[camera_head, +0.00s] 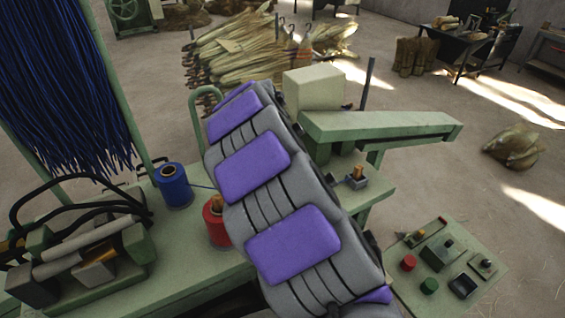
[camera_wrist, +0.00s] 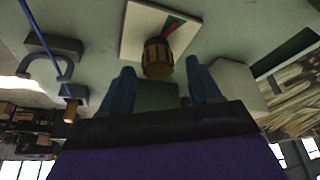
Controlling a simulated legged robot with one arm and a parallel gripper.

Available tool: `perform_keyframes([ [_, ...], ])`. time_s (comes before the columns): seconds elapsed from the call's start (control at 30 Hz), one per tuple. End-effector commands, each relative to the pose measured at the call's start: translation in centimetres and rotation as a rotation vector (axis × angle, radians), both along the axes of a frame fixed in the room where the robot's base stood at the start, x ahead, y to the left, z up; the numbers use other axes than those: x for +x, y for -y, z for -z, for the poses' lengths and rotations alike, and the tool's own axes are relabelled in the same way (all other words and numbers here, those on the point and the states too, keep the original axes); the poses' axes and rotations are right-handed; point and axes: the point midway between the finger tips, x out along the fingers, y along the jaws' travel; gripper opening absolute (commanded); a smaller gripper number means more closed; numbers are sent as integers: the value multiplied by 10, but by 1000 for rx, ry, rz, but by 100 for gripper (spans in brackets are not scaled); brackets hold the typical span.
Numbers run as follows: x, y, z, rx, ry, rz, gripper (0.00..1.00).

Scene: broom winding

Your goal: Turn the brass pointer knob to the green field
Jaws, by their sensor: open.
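The brass pointer knob (camera_wrist: 157,57), ribbed and round, shows in the wrist view on a pale square plate (camera_wrist: 135,32). The plate has a narrow green field (camera_wrist: 175,22) with red beside it, both partly hidden behind the knob. I cannot tell where the pointer points. My gripper (camera_wrist: 160,66) is open, its two blue fingers on either side of the knob's near end with gaps showing. I cannot tell how deep the knob sits between them. In the head view my grey and purple arm hides the gripper and this knob.
A green machine bench (camera_head: 190,268) holds a blue spool (camera_head: 172,186) and a red spool (camera_head: 215,222). A green beam (camera_head: 375,128) juts right behind my arm. A control panel (camera_head: 468,290) stands at the lower right. Open floor lies further right.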

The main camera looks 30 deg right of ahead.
Motion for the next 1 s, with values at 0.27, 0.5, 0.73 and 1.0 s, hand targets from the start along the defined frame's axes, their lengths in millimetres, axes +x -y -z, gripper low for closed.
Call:
perform_keyframes([
  [0.27, -11, -19, -53, -1, 5, -2, 62],
  [0.5, -21, -37, -103, -2, 4, -1, 62],
  [0.73, -28, -49, -136, -1, 0, -1, 62],
  [1.0, -31, -54, -149, -1, -1, -1, 62],
])
